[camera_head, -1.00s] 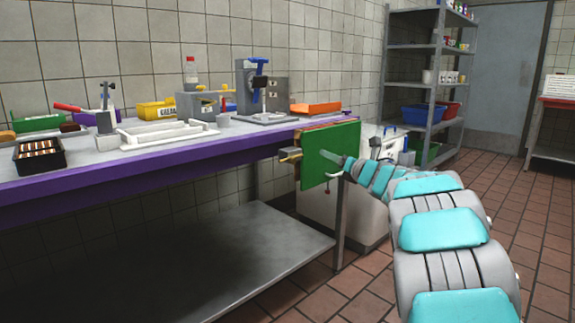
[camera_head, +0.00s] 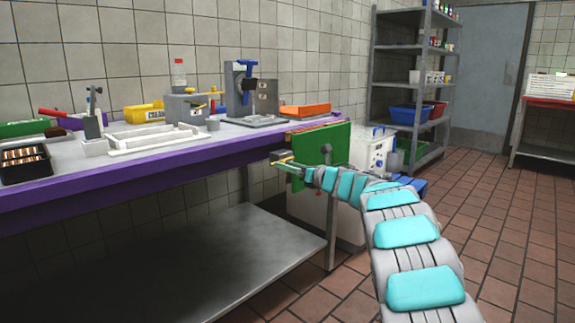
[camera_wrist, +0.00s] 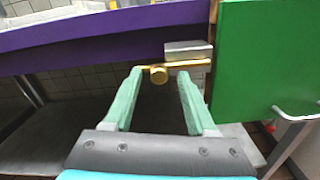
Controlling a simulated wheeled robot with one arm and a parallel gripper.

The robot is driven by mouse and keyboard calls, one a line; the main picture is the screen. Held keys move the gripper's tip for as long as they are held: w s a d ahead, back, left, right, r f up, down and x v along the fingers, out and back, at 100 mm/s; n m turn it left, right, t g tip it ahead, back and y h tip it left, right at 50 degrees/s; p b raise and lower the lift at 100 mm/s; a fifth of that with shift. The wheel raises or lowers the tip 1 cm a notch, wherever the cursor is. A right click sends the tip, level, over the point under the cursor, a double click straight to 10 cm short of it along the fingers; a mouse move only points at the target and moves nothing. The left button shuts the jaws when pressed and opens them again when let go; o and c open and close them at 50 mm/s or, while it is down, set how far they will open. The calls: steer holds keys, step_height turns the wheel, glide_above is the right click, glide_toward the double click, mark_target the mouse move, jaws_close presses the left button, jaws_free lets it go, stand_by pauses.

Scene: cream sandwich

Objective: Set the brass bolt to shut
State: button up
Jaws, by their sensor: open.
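The brass bolt (camera_wrist: 190,64) is a short bar with a round knob, lying across a grey block (camera_wrist: 188,49) at the left edge of a green panel (camera_wrist: 266,62). It also shows small in the head view (camera_head: 284,160), partly behind my gripper. My gripper (camera_wrist: 159,74) is open, with one green finger on each side of the knob in the wrist view. Nothing is held. I cannot tell whether the fingertips touch the bolt or how far the knob lies beyond them.
The purple-edged worktop (camera_head: 150,163) runs to the left, carrying trays and tools. A metal handle (camera_wrist: 296,113) sticks out from the green panel, right of my gripper. A lower steel shelf (camera_head: 200,270) is bare. The tiled floor on the right is clear.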

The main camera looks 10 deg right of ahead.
steer(key=shift+w+a, duration=0.2)
steer(key=shift+w, duration=0.05)
jaws_close()
stand_by(0.3)
stand_by(0.9)
